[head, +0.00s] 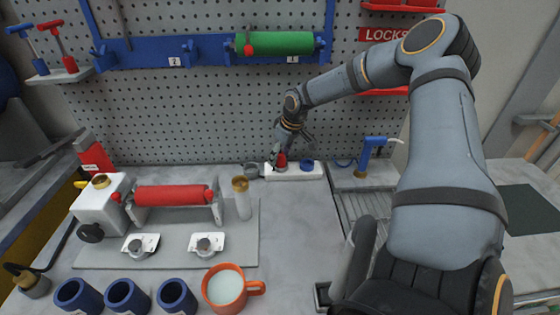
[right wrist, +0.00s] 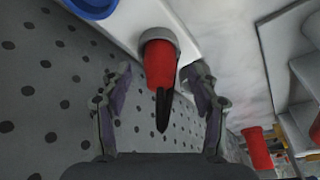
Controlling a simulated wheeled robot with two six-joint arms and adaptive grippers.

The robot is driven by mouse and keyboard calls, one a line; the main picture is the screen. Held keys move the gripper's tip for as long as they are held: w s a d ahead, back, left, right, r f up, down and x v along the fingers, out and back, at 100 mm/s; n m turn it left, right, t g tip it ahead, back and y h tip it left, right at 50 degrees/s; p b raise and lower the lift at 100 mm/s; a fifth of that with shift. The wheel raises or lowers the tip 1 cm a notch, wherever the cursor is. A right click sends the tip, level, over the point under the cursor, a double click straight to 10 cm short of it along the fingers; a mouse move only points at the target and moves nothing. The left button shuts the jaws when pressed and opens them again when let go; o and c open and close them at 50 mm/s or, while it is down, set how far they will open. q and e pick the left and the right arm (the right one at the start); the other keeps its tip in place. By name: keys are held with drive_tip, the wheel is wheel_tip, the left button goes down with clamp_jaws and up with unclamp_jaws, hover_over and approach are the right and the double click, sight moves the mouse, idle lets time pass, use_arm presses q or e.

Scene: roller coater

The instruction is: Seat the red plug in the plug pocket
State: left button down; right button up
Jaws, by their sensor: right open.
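The red plug (head: 281,160) stands at the left part of a white block (head: 305,173) by the pegboard's foot. In the right wrist view the red plug (right wrist: 159,65) has a dark tip towards me and a grey collar (right wrist: 158,38) around its far end, at the white block's edge. How deep it sits is hidden, and I cannot tell which opening is the plug pocket. My right gripper (head: 290,143) is just above the plug; in its wrist view the open fingers (right wrist: 160,100) flank the plug with gaps either side. My left gripper is not in view.
A blue ring (head: 307,165) is on the same block, right of the plug. The pegboard (head: 200,120) rises close behind.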

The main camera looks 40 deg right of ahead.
drive_tip(key=shift+w+f, duration=0.15)
drive_tip(key=shift+f, duration=0.1)
drive_tip(key=shift+r, duration=0.1)
drive_tip(key=shift+c, duration=1.1)
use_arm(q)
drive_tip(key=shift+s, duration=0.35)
use_arm(e)
drive_tip(key=c, duration=1)
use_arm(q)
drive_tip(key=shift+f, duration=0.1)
use_arm(e)
drive_tip(key=shift+r, duration=0.1)
drive_tip(key=shift+c, duration=0.3)
